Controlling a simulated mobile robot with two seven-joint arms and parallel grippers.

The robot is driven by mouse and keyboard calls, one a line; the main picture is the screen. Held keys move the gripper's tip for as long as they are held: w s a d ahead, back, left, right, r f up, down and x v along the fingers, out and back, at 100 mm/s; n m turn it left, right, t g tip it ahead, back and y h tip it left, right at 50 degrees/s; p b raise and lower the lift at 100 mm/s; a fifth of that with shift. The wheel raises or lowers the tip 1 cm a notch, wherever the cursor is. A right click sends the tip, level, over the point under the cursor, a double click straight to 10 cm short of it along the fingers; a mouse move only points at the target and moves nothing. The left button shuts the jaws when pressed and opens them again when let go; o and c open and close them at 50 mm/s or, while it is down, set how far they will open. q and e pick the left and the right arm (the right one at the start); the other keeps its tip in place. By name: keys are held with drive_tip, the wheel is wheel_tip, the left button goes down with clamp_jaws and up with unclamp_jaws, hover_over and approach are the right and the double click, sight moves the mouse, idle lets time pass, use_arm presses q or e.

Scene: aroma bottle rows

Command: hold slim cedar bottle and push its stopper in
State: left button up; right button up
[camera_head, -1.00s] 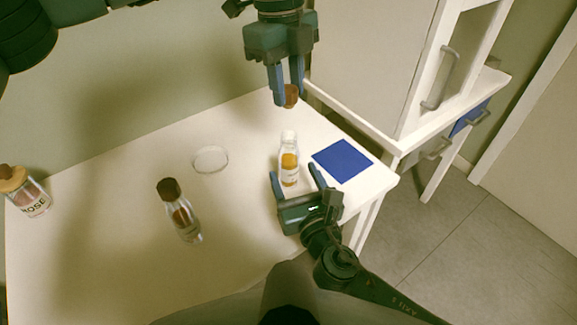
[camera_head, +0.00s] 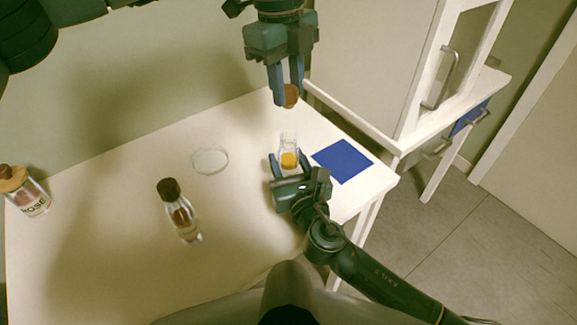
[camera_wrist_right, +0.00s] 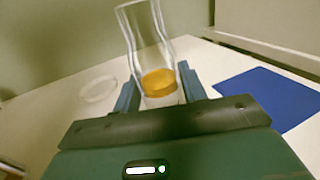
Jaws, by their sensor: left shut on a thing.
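The slim clear bottle (camera_head: 289,143) with amber liquid stands upright and uncapped on the table; it also shows in the right wrist view (camera_wrist_right: 146,40). No name can be read on it. My right gripper (camera_head: 289,158) is low at the bottle, its fingers open on either side of it; the right wrist view shows the bottle between the fingers (camera_wrist_right: 160,88). My left gripper (camera_head: 285,90) is shut on the brown stopper (camera_head: 291,96) and holds it above the bottle's mouth, with a gap between.
A brown-capped bottle (camera_head: 180,212) stands left of centre. A rose bottle (camera_head: 34,198) is at the far left. A clear round dish (camera_head: 210,160) and a blue square mat (camera_head: 342,161) lie on the white table (camera_head: 110,260). A cabinet (camera_head: 375,65) stands behind on the right.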

clamp_jaws()
use_arm(q)
drive_tip(key=shift+f, duration=2.5)
drive_tip(key=shift+f, duration=0.85)
drive_tip(key=shift+f, duration=0.9)
drive_tip(key=o, duration=0.9)
drive_tip(key=shift+o, duration=0.5)
drive_tip(key=shift+r, duration=0.1)
drive_tip(key=r, duration=0.8)
drive_tip(key=w+a+r, duration=0.1)
drive_tip(key=r, duration=0.3)
